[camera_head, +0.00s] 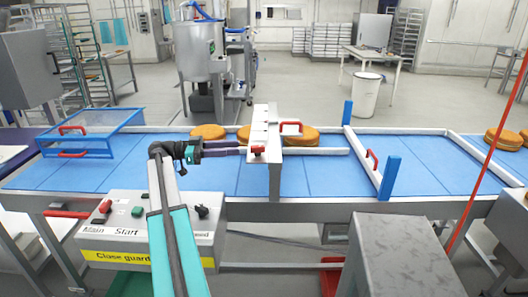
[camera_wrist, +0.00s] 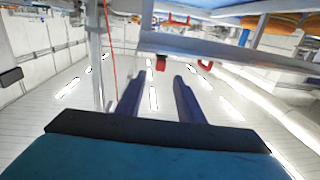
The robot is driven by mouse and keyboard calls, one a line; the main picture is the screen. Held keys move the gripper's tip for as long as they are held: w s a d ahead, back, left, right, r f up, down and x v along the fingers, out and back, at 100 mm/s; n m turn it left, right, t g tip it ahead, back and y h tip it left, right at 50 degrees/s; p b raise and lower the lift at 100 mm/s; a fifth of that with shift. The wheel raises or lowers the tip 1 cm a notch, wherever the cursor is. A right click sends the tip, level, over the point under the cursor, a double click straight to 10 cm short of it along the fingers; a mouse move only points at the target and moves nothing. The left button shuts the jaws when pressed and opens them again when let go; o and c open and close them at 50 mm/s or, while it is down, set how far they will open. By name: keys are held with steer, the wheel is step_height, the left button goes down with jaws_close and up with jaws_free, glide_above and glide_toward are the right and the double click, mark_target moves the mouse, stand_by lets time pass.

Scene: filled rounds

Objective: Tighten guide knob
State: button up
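The guide knob (camera_head: 257,150) is a small red knob on the near end of a grey-white guide bracket (camera_head: 274,175) that stands over the blue belt. My gripper (camera_head: 243,148) reaches in from the left, its two dark fingers pointing right at the knob, with the tips just short of it. In the wrist view my gripper (camera_wrist: 158,77) is open, with a clear gap between the fingers. The red knob (camera_wrist: 161,63) shows just beyond the tips, roughly in line with the gap. Nothing is held.
Round orange-brown cakes (camera_head: 207,132) lie on the blue conveyor (camera_head: 110,176), some partly behind the bracket. A red handle (camera_head: 291,128) sits on the bracket. A blue guard frame (camera_head: 90,135) is at left. A control box (camera_head: 150,225) stands below, behind my arm.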

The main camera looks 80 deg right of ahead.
mark_target(268, 154)
steer(key=shift+w+f, duration=0.2)
steer(key=shift+s, duration=0.1)
steer(key=p+x, duration=0.4)
steer(key=x, duration=0.9)
steer(key=shift+s+d, duration=0.1)
steer(key=shift+s, duration=0.25)
steer(key=shift+c, duration=0.2)
jaws_close()
